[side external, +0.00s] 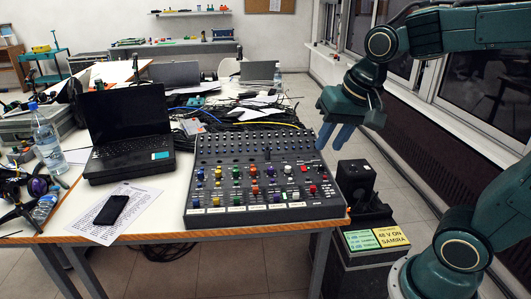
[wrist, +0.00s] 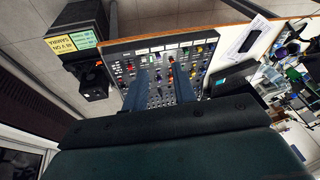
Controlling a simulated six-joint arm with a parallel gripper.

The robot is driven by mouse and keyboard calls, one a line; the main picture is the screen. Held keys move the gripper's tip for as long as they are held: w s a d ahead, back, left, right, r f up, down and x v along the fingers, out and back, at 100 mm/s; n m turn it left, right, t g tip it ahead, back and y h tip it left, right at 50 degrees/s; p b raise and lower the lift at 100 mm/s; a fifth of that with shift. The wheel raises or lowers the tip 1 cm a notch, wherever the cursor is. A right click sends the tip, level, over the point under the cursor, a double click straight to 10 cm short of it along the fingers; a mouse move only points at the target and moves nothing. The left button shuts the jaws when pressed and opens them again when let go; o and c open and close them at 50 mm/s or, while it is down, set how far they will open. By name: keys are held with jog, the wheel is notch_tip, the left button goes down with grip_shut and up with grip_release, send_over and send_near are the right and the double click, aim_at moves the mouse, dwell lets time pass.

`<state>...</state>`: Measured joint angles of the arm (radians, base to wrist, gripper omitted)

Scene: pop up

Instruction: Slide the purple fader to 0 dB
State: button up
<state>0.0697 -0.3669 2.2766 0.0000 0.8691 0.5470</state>
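The mixer (side external: 328,196) lies on the front right of the white table, with rows of knobs at the back and coloured caps toward the front. In the wrist view my gripper (wrist: 160,86) shows both fingers over the mixer (wrist: 208,45), where I cannot single out the purple cap.
A black laptop (side external: 128,140), a phone (side external: 111,210) on a paper and a bottle (side external: 46,138) are left of the mixer. A black box (side external: 356,178) and labelled case (side external: 368,262) stand to its right. Cables (side external: 240,119) lie behind. Air above the mixer is clear.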

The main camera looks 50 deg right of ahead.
jog(key=w+d+f+m+g, duration=0.1)
jog(key=w+d+f+m, duration=0.2)
jog(key=w+m, duration=0.4)
jog(key=m+g, duration=0.3)
jog(key=m, duration=1)
send_over(276, 195)
notch_tip(276, 195, down, 20)
jog(key=shift+r, duration=0.2)
jog(key=shift+d+f, duration=0.15)
jog(key=shift+f, duration=0.15)
jog(key=shift+f, duration=0.1)
jog(key=shift+f, duration=3.9)
jog(key=shift+c, duration=0.2)
jog(key=shift+r, duration=0.1)
grip_shut()
